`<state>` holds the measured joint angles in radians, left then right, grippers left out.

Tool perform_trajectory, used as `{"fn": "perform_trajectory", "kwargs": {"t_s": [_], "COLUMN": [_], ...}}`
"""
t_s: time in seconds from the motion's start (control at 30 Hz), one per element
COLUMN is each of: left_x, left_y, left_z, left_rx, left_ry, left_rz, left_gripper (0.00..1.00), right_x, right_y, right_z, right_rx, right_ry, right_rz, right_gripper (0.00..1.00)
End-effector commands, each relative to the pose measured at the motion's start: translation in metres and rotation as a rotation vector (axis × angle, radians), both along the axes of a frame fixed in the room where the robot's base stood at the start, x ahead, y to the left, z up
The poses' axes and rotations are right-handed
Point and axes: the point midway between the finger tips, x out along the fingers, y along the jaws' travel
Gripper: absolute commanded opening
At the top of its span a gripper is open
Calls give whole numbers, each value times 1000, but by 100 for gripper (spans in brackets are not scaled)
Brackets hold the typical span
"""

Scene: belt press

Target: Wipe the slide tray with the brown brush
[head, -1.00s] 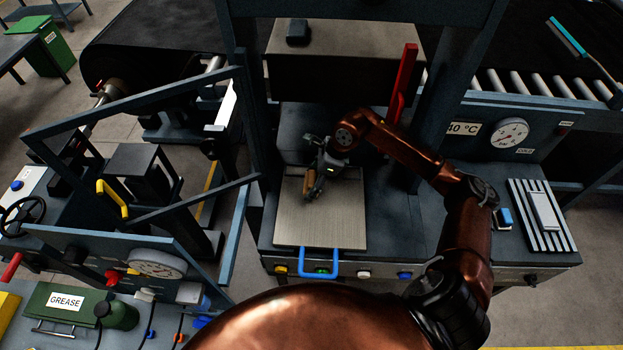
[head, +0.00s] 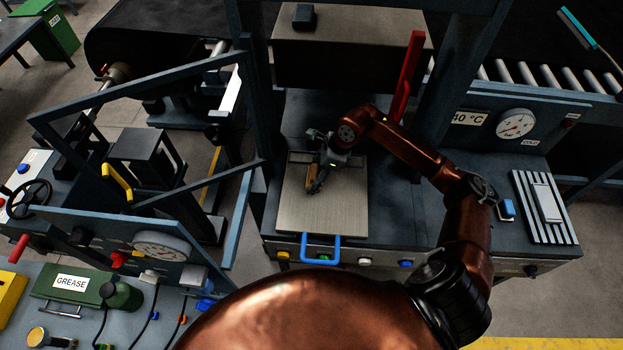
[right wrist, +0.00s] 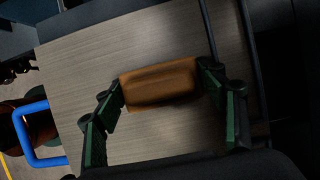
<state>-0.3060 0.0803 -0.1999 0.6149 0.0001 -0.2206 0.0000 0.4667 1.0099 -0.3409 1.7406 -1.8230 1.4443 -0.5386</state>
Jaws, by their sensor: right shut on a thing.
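The slide tray (head: 335,212) is a flat grey brushed-metal plate with a blue handle (head: 320,248) at its front edge. My right gripper (head: 315,184) is over the tray's left part, pointing down. It is shut on the brown brush (head: 312,185), a brown block that shows clearly between the green-padded fingers in the right wrist view (right wrist: 160,83). The brush is at or just above the tray surface; I cannot tell whether it touches. Its underside is hidden. My left gripper is not in view.
The dark press frame with a red upright bar (head: 408,75) stands behind the tray. A gauge (head: 515,124) and a ribbed rack (head: 540,207) are to the right. A blue guard frame (head: 145,90) and a green grease box (head: 72,282) are at left.

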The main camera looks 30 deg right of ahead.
Motion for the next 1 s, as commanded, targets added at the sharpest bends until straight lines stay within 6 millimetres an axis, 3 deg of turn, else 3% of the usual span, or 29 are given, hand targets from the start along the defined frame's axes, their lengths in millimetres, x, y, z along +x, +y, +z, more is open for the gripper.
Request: {"fn": "perform_trajectory", "kwargs": {"t_s": [0.13,0.23,0.37,0.67,1.0], "left_x": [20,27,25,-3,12], "left_y": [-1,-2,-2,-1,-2], "left_z": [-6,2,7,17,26], "left_rx": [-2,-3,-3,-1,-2], "left_ry": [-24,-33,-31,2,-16], "left_rz": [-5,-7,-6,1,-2], "left_gripper": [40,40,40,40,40], "right_x": [3,4,3,2,2], "right_y": [-8,-7,-6,-7,-8], "right_z": [-4,16,30,57,80], "right_rx": [0,-1,0,0,1], "right_ry": [1,-5,0,-1,0], "right_rz": [-2,1,1,0,-3], "right_gripper": [38,38,38,38,38]}}
